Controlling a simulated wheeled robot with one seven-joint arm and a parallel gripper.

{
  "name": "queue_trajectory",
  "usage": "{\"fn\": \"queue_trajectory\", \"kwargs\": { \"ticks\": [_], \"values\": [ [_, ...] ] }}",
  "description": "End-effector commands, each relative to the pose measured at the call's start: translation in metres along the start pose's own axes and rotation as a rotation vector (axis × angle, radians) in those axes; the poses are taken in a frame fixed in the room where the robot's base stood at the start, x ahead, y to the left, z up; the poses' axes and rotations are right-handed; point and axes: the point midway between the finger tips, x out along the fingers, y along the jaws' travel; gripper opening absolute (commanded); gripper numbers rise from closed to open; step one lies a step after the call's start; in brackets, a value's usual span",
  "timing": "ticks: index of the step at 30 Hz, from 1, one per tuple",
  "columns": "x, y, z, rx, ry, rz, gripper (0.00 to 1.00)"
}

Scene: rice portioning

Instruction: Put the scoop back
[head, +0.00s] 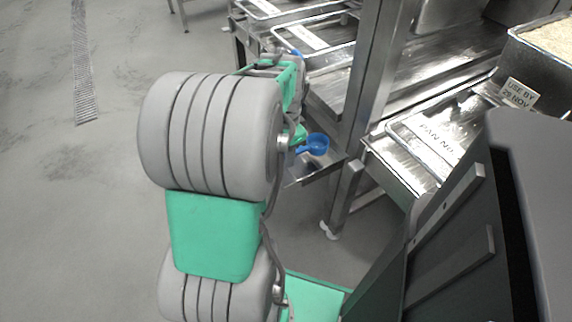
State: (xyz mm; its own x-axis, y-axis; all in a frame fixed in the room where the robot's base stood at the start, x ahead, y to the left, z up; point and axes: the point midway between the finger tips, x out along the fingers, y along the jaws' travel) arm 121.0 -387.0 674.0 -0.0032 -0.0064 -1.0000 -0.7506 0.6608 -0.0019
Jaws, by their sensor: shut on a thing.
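The blue scoop (317,144) is near the middle of the head view, its round bowl to the right and its short handle pointing left to my gripper. My gripper (298,147) is shut on the scoop's handle; my arm hides most of the gripper and its fingers. The scoop appears over a small metal shelf (322,168) beside the table post. I cannot tell whether the scoop touches this shelf.
A steel post (365,85) stands just right of the scoop. A steel table at right holds a wire-rimmed pan (425,140), a "USE BY 29 NOV" card (519,94) and a rice container (538,62). More pans (310,40) lie behind. Floor at left is clear.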

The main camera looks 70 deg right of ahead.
Motion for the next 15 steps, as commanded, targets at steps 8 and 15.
{"fn": "queue_trajectory", "kwargs": {
  "ticks": [8, 15],
  "values": [
    [0.039, -0.006, -0.001, 0.000, 0.000, 0.000, 0.00],
    [0.039, -0.006, -0.001, -0.001, 0.000, 0.000, 0.00]
  ]
}}
